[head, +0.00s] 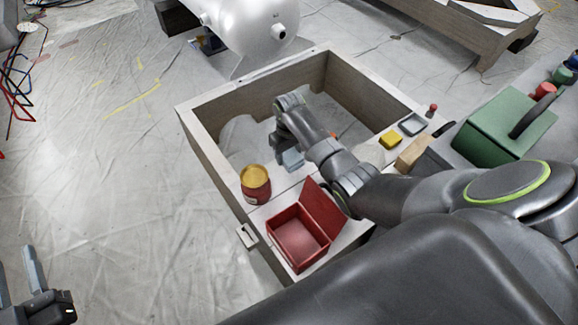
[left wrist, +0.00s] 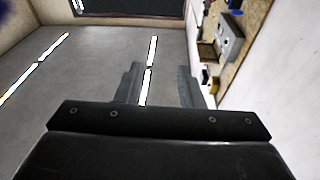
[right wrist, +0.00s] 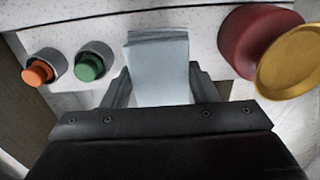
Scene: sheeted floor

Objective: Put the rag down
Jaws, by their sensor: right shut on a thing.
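The rag is a pale blue-grey folded cloth (head: 292,160). It also shows in the right wrist view (right wrist: 158,65). My right gripper (head: 287,142) reaches down inside the wooden-walled frame and is shut on the rag, which sits between its fingers (right wrist: 158,88). The rag's free end points towards the light top of the frame's near side; I cannot tell whether it touches that top. My left gripper (head: 20,278) is at the lower left of the head view, over the floor. The left wrist view shows it open and empty (left wrist: 155,85).
A red tin with a gold lid (head: 256,185) and an open red box (head: 298,238) stand close to the rag. A yellow block (head: 390,140), a grey tray (head: 412,124) and a green toolbox (head: 505,125) lie to the right. Orange (right wrist: 38,73) and green (right wrist: 89,67) knobs are near the rag.

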